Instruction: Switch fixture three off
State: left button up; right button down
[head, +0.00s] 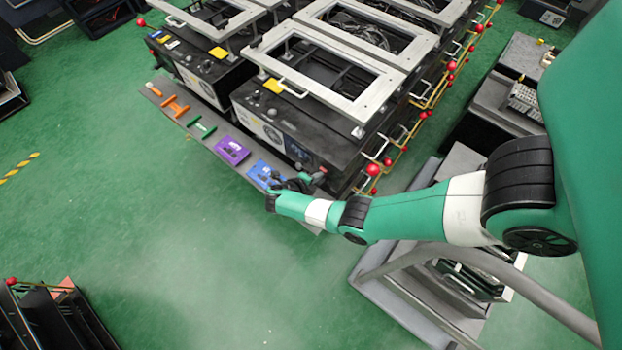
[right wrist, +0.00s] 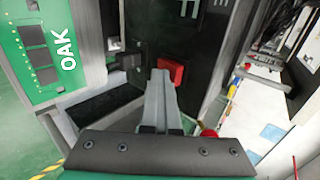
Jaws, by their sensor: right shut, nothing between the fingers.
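My right gripper (head: 298,183) is at the front right end of a row of coloured pieces, beside the corner of a black machine (head: 318,140). In the right wrist view its fingers (right wrist: 160,78) are shut with nothing between them. A red block (right wrist: 172,72) on a dark panel shows just right of the fingertips; I cannot tell whether they touch. The row holds orange pieces (head: 176,107), a green piece (head: 202,127), a purple piece (head: 231,150) and a blue piece (head: 264,172), partly hidden by my gripper. No number marks fixture three. My left gripper is out of view.
A second black machine (head: 200,75) stands farther left. Yellow rails with red balls (head: 373,170) run along the machines' right side. A grey metal frame (head: 400,285) stands below my right arm. The green floor (head: 150,220) left of the row is clear.

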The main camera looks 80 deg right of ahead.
jog(key=shift+s+d+r+p, duration=0.1)
jog(key=shift+d+r+p, duration=0.15)
jog(key=shift+r+p, duration=0.7)
jog(key=f+p+v, duration=0.1)
jog(key=p+v, duration=0.1)
jog(key=v, duration=1.1)
jog(key=shift+w+a+r+p, duration=0.25)
jog(key=shift+a+p, duration=0.1)
jog(key=shift+a, duration=0.2)
jog(key=shift+f, duration=0.1)
